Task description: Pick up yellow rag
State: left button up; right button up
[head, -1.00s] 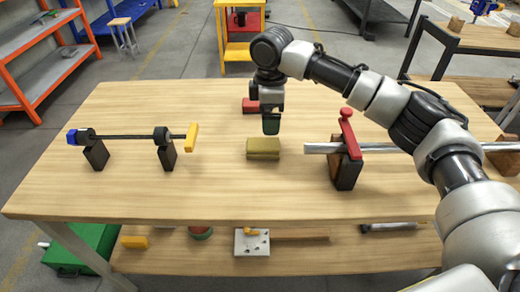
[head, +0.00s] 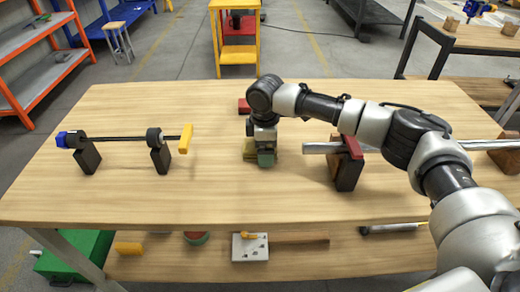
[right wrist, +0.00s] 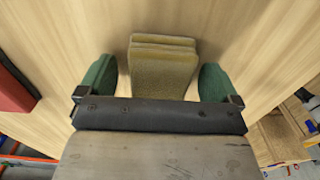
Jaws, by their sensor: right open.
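The yellow rag (head: 249,146) is a folded stack lying on the wooden table, partly hidden behind my right gripper (head: 265,158) in the head view. In the right wrist view the rag (right wrist: 162,62) shows between and slightly beyond the two green fingertips of my right gripper (right wrist: 159,82). The fingers are apart, with a gap on each side of the rag, and neither visibly touches it. My left gripper is not in view.
A red-topped black stand (head: 347,170) with a metal bar is close to the right of my gripper. A red block (head: 243,106) lies behind. The table front is clear.

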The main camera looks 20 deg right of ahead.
jog(key=shift+f, duration=0.1)
jog(key=shift+c, duration=0.2)
jog(key=c, duration=1)
jog(key=shift+o, duration=0.2)
jog(key=shift+r, duration=0.6)
jog(key=r, duration=0.2)
jog(key=d+r, duration=0.1)
jog(key=shift+d+r, duration=0.15)
jog(key=shift+r, duration=0.2)
jog(key=d+r, duration=0.6)
jog(key=d, duration=0.4)
jog(key=shift+s+d+p, duration=0.2)
jog(key=shift+s+p, duration=0.2)
jog(key=shift+p, duration=0.05)
jog(key=shift+r, duration=0.1)
